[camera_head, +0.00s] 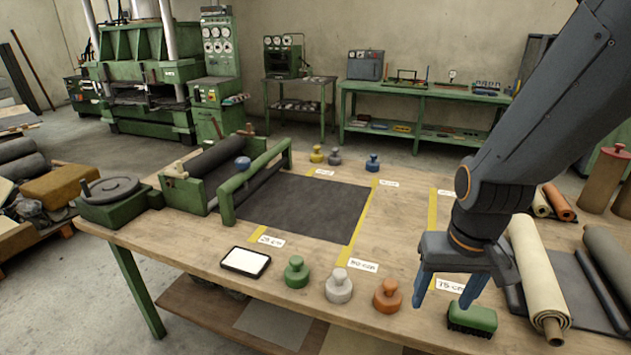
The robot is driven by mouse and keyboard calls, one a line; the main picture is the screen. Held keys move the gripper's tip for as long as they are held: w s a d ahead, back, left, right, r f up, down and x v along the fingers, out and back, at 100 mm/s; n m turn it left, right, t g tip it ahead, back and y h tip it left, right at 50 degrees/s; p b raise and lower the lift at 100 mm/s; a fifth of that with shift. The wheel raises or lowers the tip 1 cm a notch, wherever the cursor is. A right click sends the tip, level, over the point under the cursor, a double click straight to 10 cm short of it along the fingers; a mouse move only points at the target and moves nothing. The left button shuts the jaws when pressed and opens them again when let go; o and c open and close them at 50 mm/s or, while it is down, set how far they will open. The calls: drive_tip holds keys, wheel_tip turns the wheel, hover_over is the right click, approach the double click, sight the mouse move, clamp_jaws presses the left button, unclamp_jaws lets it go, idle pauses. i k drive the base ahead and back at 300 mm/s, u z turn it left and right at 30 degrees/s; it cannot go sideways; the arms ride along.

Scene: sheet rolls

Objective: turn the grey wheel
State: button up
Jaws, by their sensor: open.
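The grey wheel (110,187) lies flat on a green box (112,211) at the left end of the wooden table, with a small upright handle on its far left rim. Beside it, a dark roller (215,158) sits in a green frame. A dark sheet (305,206) runs from the frame along the table. My gripper (448,292) points down over the right front of the table, far from the wheel. Its blue fingers are apart, with nothing between them, close to a green brush (472,318).
Green (297,272), white (338,286) and orange (388,296) knobbed weights stand along the front edge near a tablet (245,262). More weights stand behind the sheet. A cream roll (538,280) lies at the right. The green bar (255,180) rises between sheet and wheel.

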sight(112, 188)
drive_tip(key=u, duration=0.15)
drive_tip(key=k, duration=0.55)
drive_tip(key=u, duration=1.05)
drive_tip(key=i, duration=0.75)
drive_tip(key=u, duration=0.75)
